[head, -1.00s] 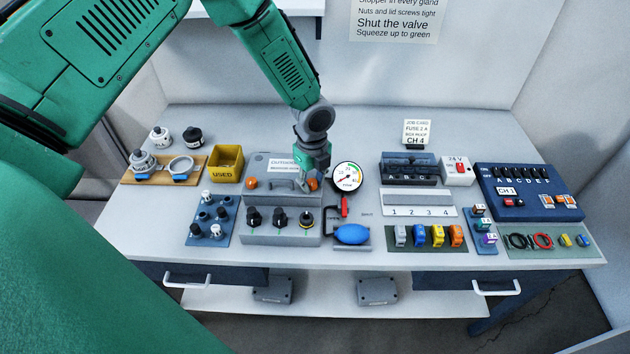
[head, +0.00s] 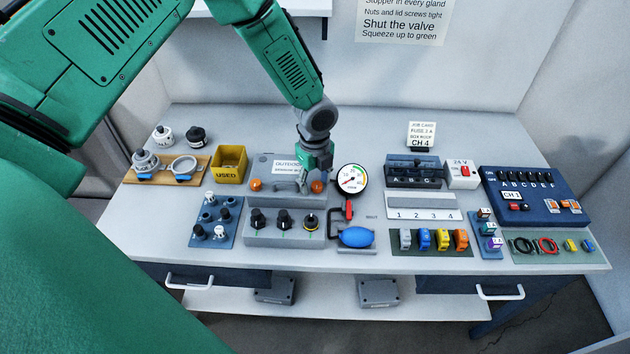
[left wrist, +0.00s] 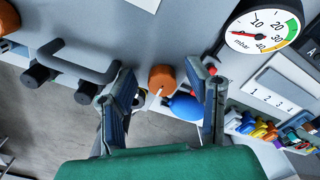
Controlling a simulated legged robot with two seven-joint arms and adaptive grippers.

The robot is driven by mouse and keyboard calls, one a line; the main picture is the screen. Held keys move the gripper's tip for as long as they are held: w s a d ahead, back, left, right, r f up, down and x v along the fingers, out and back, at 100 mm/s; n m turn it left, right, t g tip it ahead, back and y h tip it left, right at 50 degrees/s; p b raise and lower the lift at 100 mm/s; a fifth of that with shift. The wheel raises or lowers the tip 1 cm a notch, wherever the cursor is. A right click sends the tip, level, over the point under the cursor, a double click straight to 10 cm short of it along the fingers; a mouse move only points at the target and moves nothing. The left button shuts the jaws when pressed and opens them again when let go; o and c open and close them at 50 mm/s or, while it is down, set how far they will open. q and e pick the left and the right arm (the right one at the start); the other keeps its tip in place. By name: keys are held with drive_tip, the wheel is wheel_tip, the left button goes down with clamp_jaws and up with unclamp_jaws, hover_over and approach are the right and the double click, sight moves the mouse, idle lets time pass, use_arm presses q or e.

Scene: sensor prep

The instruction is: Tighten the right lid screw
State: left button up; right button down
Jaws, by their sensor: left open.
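My left gripper (head: 310,179) points down just above and beside this screw. In the left wrist view the orange screw (left wrist: 162,79) shows between the two spread fingers of the left gripper (left wrist: 163,75), with gaps on both sides. The left lid screw (head: 255,185) is a second orange knob, partly seen at the left edge of the wrist view. My right gripper is not in view.
A pressure gauge (head: 351,180) stands close to the right of the screw, with a red-handled valve (head: 348,209) and blue bulb (head: 357,237) in front. A grey handle bar (left wrist: 75,58) lies left of the screw. A yellow USED bin (head: 228,164) stands to the left.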

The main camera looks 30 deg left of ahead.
sight(316, 182)
use_arm(q)
wheel_tip(316, 182, up, 12)
drive_tip(key=shift+a+f, duration=0.2)
drive_tip(key=shift+f, duration=0.05)
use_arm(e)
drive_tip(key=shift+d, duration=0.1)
use_arm(q)
drive_tip(key=shift+w+d, duration=0.1)
drive_tip(key=shift+d, duration=0.15)
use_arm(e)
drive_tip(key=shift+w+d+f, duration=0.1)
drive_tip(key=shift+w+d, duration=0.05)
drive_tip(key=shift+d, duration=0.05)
